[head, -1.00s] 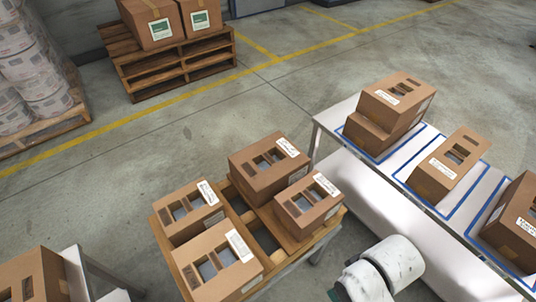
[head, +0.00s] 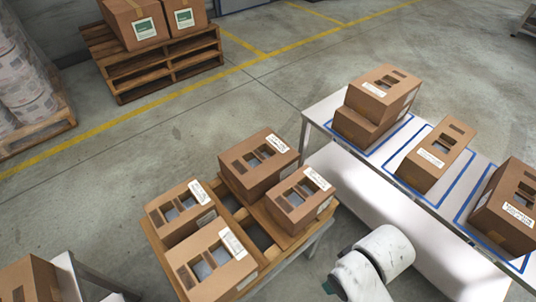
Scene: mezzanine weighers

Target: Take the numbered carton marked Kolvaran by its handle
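Several brown cartons with cut-out slots and white labels stand in two groups; the label writing is too small for me to read, so I cannot tell which is marked Kolvaran. On the wooden pallet-topped stand (head: 150,236) are a far carton (head: 262,177), a right carton (head: 292,209), a left carton (head: 178,233) and a near carton (head: 205,283). On the white table are a stacked-looking carton (head: 362,128), a middle carton (head: 424,176) and a right carton (head: 490,229). My gripper is out of view; only white rounded parts of my arm show at the bottom.
The white table (head: 412,140) has blue-outlined bays. Another carton (head: 30,280) stands at the lower left. A pallet with labelled boxes (head: 160,68) and a pallet of wrapped rolls (head: 40,135) stand at the back. Grey floor between them is clear.

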